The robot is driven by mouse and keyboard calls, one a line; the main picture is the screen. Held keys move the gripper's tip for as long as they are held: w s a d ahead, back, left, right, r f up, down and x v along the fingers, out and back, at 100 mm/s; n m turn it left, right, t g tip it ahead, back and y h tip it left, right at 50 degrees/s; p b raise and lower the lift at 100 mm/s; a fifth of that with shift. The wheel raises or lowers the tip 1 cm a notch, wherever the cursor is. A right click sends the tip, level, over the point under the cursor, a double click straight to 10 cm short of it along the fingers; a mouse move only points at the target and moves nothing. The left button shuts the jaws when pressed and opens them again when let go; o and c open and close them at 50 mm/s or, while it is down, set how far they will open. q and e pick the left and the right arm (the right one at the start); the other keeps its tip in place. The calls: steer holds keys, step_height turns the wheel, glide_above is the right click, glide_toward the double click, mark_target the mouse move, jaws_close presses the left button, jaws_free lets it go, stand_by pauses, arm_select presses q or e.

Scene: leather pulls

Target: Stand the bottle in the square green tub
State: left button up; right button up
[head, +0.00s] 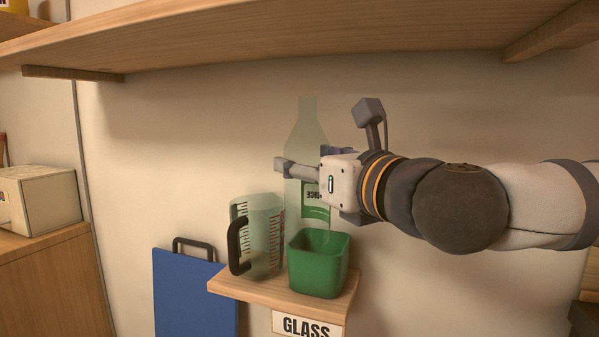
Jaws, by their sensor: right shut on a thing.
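The bottle (306,130) is pale green and see-through, with a darker green label. It is upright, and its lower end is at the mouth of the square green tub (317,273). I cannot tell how far inside the tub the base is. The tub stands on a small wooden shelf (250,292). My right gripper (297,168) comes in from the right and is shut on the bottle at its upper body, partly covering it. My left gripper is not in view.
A clear measuring jug (262,240) with a black handle stands just left of the tub. A "GLASS" sign (308,325) is on the shelf's front. A blue board (190,295) hangs at left. A larger wooden shelf (300,40) runs overhead.

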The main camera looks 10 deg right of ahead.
steer(key=w+d, duration=0.4)
steer(key=w, duration=0.2)
arm_select(q)
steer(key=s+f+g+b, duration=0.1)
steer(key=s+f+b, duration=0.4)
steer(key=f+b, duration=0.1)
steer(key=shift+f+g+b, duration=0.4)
steer(key=shift+b, duration=0.05)
arm_select(e)
step_height(320, 180, down, 10)
steer(key=shift+s+r, duration=0.2)
steer(key=shift+r, duration=0.05)
arm_select(q)
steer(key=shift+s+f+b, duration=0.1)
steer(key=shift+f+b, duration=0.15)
steer(key=shift+b, duration=0.05)
arm_select(e)
steer(key=shift+a+f, duration=0.1)
steer(key=shift+f, duration=0.35)
steer(key=o, duration=1.6)
steer(key=shift+r, duration=0.1)
step_height(320, 180, up, 10)
